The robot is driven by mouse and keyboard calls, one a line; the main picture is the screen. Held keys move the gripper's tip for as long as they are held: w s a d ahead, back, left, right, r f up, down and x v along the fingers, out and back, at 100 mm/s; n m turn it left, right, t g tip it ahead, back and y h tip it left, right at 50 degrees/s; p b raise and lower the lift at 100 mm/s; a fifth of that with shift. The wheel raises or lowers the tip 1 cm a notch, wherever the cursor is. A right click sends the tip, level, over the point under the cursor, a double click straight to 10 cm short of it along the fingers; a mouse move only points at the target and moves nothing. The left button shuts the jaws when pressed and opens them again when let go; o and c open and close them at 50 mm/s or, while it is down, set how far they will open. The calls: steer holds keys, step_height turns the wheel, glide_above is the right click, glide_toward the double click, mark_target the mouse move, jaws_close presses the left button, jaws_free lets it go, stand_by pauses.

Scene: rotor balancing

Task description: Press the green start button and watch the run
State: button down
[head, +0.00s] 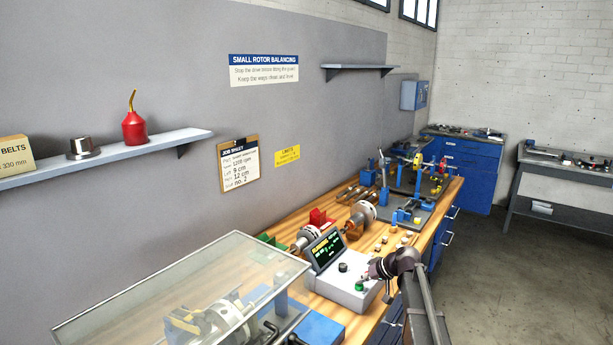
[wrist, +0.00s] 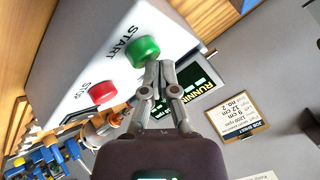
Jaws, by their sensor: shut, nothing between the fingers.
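The white control box (head: 345,290) stands on the wooden bench, with a tilted dark screen (head: 326,248) of lit text. In the wrist view its green START button (wrist: 143,51) sits beside the red STOP button (wrist: 103,92), and the screen (wrist: 203,88) reads "RUNNING". My gripper (wrist: 156,66) is shut and empty, its fingertips at the lower edge of the green button; I cannot tell whether they touch it. The green button (head: 360,286) also shows in the head view, just below my gripper (head: 366,277). A clear hood (head: 150,285) covers the balancing machine (head: 215,322).
Rotors (head: 362,213) and small pieces lie on the bench behind the control box. A shelf (head: 110,158) holds a red oil can (head: 134,126). A job sheet (head: 239,165) hangs on the wall. The floor (head: 510,270) at the right is clear.

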mark_target(361, 285)
steer(key=shift+r+p, duration=0.7)
steer(key=shift+r, duration=0.1)
step_height(361, 285, up, 6)
steer(key=p, duration=0.6)
stand_by(0.5)
steer(key=s+f+m+g+h, duration=0.1)
steer(key=s+h, duration=0.3)
steer(key=s, duration=1)
steer(key=s+f+m+g+h, duration=0.2)
steer(key=s+f+g+h, duration=0.1)
steer(key=s, duration=1.1)
steer(key=shift+s+a+f+g+h, duration=0.25)
steer(key=shift+f+h, duration=0.25)
steer(key=shift+f, duration=0.35)
stand_by(0.7)
